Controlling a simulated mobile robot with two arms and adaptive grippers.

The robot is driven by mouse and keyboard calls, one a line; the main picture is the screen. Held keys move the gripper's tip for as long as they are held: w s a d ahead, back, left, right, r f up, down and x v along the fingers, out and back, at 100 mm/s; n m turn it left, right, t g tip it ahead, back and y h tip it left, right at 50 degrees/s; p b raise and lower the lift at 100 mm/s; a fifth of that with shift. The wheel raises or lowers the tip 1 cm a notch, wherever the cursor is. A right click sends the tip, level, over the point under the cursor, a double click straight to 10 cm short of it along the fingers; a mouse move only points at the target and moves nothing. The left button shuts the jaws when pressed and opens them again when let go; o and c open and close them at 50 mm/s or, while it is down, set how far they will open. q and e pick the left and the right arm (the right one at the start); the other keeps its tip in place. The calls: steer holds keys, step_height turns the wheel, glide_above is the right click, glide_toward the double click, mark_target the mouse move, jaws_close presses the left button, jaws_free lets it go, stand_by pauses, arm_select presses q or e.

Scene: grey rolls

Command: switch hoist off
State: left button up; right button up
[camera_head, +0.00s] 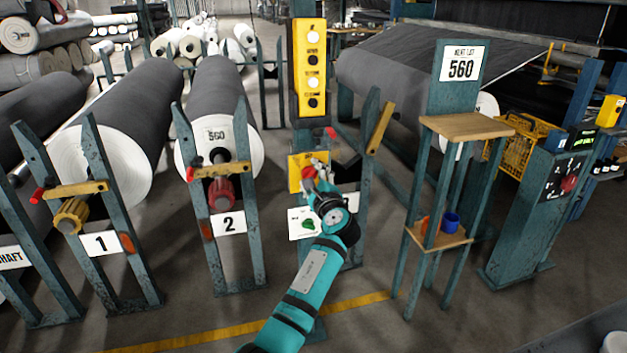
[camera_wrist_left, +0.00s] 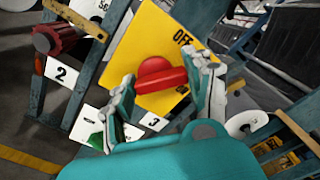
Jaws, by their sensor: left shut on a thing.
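The hoist switch is a yellow plate (camera_head: 294,168) on a post in the middle of the head view. In the left wrist view the yellow plate (camera_wrist_left: 150,35) carries the word OFF at its upper right and a partly hidden ON lower down. A red handle (camera_wrist_left: 158,75) sits on it. My left gripper (camera_head: 316,176) is at the plate. In the left wrist view its two fingers (camera_wrist_left: 160,72) stand on either side of the red handle, shut on it. I cannot tell which label the handle points to. My right gripper is not in view.
A yellow pendant (camera_head: 312,70) with several buttons is above the switch. A card with a green mark (camera_head: 306,223) is below it. Grey rolls (camera_head: 217,100) on racks stand left. A stand with shelves (camera_head: 467,126) and a control post (camera_head: 540,210) stand right.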

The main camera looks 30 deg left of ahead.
arm_select(q)
steer(key=shift+s+a+f+n+b, duration=0.1)
steer(key=shift+n+b, duration=0.7)
steer(key=shift+n, duration=1)
steer(key=shift+s+f+n+b, duration=0.1)
steer(key=shift+n+b, duration=0.7)
steer(key=shift+n, duration=1)
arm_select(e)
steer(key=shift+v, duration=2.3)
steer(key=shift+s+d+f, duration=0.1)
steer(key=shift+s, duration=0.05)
arm_select(q)
steer(key=o, duration=1.2)
steer(key=shift+r, duration=0.1)
steer(key=v, duration=1.2)
steer(key=shift+w, duration=0.1)
